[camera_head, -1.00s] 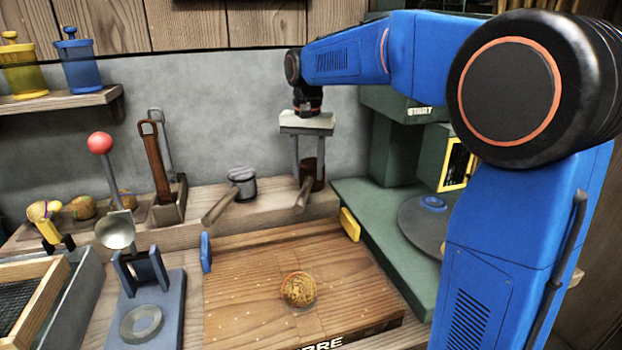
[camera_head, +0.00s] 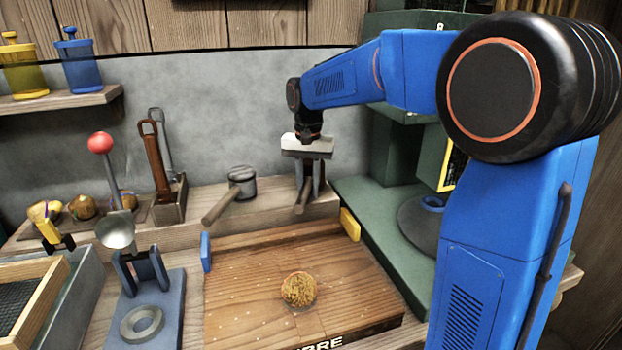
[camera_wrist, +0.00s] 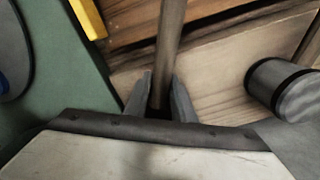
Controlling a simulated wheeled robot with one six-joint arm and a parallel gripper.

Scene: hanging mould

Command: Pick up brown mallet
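The brown mallet lies on the wooden ledge at the back, its handle (camera_head: 302,198) pointing toward me. Its head is mostly hidden behind my gripper in the head view. My gripper (camera_head: 309,188) points down over the mallet, with one finger on each side of it. In the wrist view the brown handle (camera_wrist: 170,40) runs up between the two fingertips (camera_wrist: 160,82). The fingers look spread, with the handle between them; whether they touch it is hard to tell.
A grey-headed mallet (camera_head: 242,182) lies to the left on the same ledge and shows at right in the wrist view (camera_wrist: 285,88). A green machine (camera_head: 385,235) stands close on the right. A wooden board (camera_head: 250,275) with a round golden piece (camera_head: 298,290) is in front.

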